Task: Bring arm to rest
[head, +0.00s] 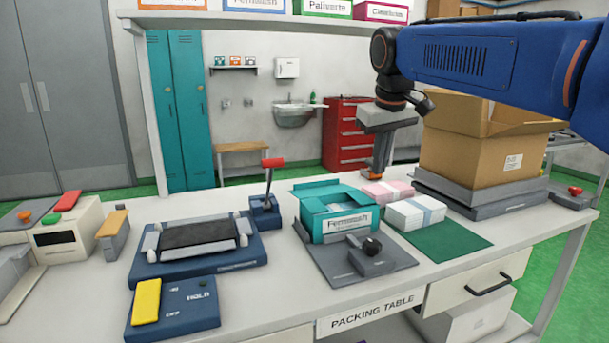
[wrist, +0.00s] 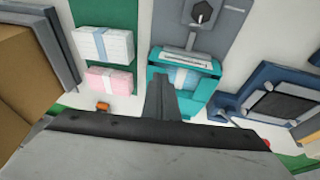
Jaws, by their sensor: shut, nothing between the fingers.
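My blue arm (head: 490,60) reaches in from the upper right in the head view. My gripper (head: 381,160) points down above the back of the packing table, behind the pink mask bundle (head: 387,192). In the wrist view the fingers of my gripper (wrist: 160,95) are together with nothing between them. They overlap the left side of the teal Fernwash box (head: 335,226) in that picture. The box stands open and holds a blue-banded bundle (wrist: 185,78). Whether the fingers touch anything below is not clear, but they look raised above the table.
A large open carton (head: 478,150) stands on a grey platform at right. Free tabletop (head: 300,285) lies in front.

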